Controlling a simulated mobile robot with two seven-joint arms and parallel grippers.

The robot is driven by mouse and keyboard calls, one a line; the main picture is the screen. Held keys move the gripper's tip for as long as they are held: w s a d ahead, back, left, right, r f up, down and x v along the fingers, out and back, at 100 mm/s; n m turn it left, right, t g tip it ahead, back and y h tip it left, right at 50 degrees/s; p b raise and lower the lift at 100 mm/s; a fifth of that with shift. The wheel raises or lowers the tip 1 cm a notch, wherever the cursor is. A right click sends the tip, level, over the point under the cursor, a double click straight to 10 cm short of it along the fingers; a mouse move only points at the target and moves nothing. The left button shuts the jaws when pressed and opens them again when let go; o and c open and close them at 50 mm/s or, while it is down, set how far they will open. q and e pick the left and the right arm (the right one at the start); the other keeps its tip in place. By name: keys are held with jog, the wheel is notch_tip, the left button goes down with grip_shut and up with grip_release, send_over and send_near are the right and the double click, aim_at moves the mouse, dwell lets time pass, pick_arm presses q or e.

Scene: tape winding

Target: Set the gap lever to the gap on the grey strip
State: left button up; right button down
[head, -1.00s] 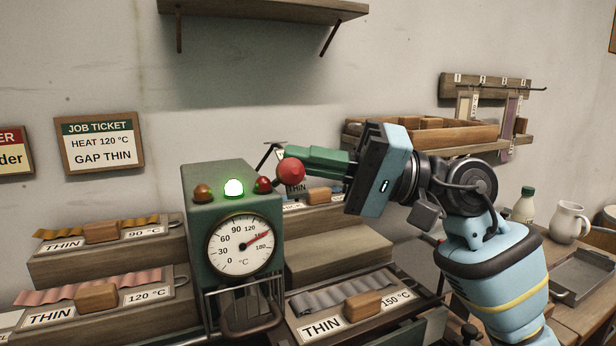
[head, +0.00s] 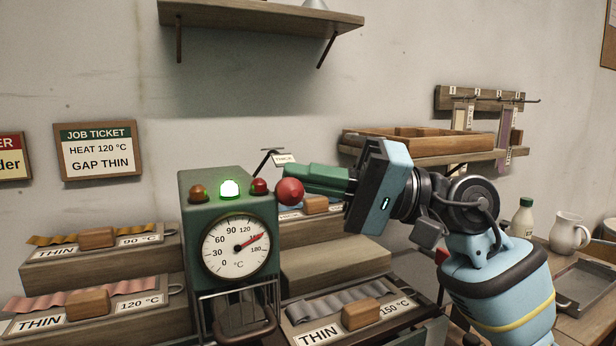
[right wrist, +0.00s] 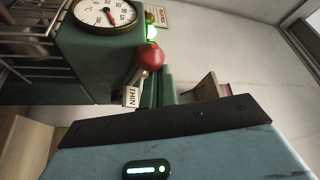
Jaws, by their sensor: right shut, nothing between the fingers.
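The gap lever's red ball knob (head: 290,191) is at the right side of the green machine (head: 205,200). A THICK plate (head: 284,159) shows above the knob; a THIN plate (right wrist: 131,96) shows beside the knob in the right wrist view. The grey strip (head: 345,300) lies on a tray marked THIN, 150 °C, at the lower right. My right gripper (head: 291,173) is shut and empty, its green fingers at the knob and seeming to touch it. Whether the lever is fully at its stop I cannot tell. My left gripper is out of view.
The dial (head: 237,247) points near 150, and a green lamp (head: 230,188) is lit. A job ticket (head: 98,150) on the wall reads HEAT 120 °C, GAP THIN. Other strip trays stand left of and behind the machine. A wooden shelf (head: 262,18) hangs above.

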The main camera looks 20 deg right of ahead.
jog(key=b+v, duration=0.1)
jog(key=v, duration=0.6)
jog(key=shift+d, duration=0.35)
jog(key=shift+s+r, duration=0.1)
